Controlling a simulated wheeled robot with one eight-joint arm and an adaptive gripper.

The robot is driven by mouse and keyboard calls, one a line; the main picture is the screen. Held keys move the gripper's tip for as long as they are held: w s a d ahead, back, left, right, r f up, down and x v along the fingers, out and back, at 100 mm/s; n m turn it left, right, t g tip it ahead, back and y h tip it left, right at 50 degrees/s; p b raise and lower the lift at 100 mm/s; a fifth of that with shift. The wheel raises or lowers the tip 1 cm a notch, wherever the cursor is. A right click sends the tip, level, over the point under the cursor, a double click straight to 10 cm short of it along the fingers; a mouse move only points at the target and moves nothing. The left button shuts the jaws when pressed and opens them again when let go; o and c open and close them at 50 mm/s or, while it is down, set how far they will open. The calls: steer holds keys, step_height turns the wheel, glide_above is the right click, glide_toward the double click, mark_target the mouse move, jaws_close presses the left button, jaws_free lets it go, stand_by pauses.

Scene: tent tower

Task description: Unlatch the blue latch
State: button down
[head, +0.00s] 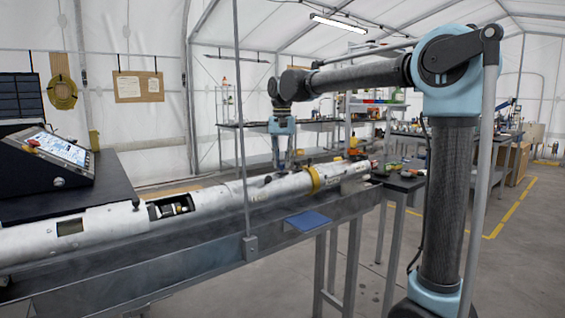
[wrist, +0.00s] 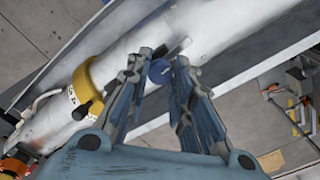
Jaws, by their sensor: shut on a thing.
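The blue latch (wrist: 160,72) shows in the wrist view as a small round blue piece on the side of the white tube (wrist: 125,60). My gripper (wrist: 163,60) has one finger on each side of it and is shut on it. In the head view my gripper (head: 282,166) reaches down from above to the tube (head: 215,200), left of the yellow ring (head: 314,180). The latch is too small and covered to make out there.
The tube lies along a long grey bench (head: 200,248). A blue flat piece (head: 308,221) sits at its front edge. A thin upright pole (head: 243,130) stands before the tube. A control panel (head: 52,150) is at left. Clear floor lies right.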

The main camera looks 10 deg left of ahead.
steer(key=n, duration=1.2)
steer(key=shift+w, duration=0.1)
steer(key=shift+n, duration=2.1)
steer(key=c, duration=1.4)
jaws_free()
steer(key=shift+r, duration=0.15)
